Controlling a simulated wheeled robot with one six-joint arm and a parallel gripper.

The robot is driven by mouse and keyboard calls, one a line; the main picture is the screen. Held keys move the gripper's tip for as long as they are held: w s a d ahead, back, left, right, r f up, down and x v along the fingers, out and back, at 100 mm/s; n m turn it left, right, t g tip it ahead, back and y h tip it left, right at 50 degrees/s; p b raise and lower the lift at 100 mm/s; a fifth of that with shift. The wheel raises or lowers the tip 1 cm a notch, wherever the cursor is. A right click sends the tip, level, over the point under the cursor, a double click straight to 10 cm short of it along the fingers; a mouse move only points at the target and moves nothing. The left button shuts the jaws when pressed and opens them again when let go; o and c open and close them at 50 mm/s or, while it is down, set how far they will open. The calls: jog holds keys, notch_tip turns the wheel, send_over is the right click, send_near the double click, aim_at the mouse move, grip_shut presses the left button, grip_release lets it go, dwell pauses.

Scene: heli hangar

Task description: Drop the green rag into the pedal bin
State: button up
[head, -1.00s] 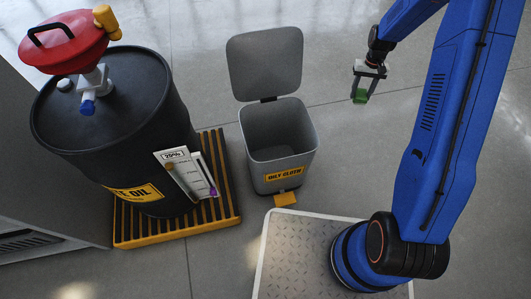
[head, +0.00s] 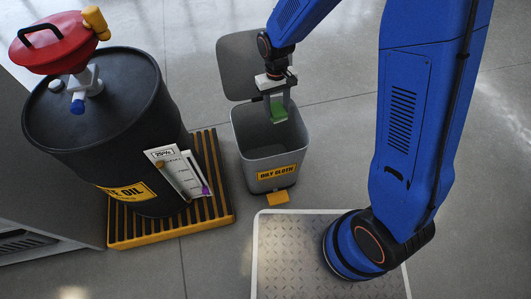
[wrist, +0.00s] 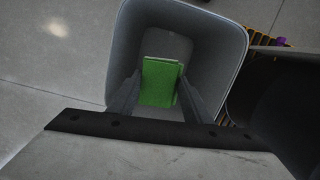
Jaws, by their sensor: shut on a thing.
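The green rag (head: 279,111) is a small folded piece held between the fingers of my gripper (head: 278,114). In the wrist view the rag (wrist: 161,82) sits between both fingertips, with the inside of the bin behind it. The grey pedal bin (head: 262,163) stands on the floor with its lid (head: 238,72) raised, a yellow "OILY CLOTH" label and a yellow pedal (head: 278,197) in front. My gripper is over the bin's open mouth. In the wrist view the bin's rim (wrist: 240,50) surrounds the rag. My arm hides part of the lid.
A black oil drum (head: 100,130) with a red funnel (head: 60,42) stands on a yellow-edged slatted pallet (head: 170,228) left of the bin. A clipboard-like card (head: 180,172) hangs on the drum. Open floor lies behind and right of the bin.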

jog(key=shift+s+a+r, duration=0.2)
jog(key=shift+s+a, duration=0.5)
jog(key=shift+s, duration=0.3)
jog(key=shift+s+f, duration=0.1)
jog(key=shift+f, duration=2.9)
jog(key=o, duration=1.2)
jog(key=shift+c, duration=0.2)
jog(key=shift+a, duration=0.1)
notch_tip(320, 180, up, 17)
jog(key=w, duration=0.2)
jog(key=shift+a+r, duration=0.15)
jog(key=shift+a, duration=0.25)
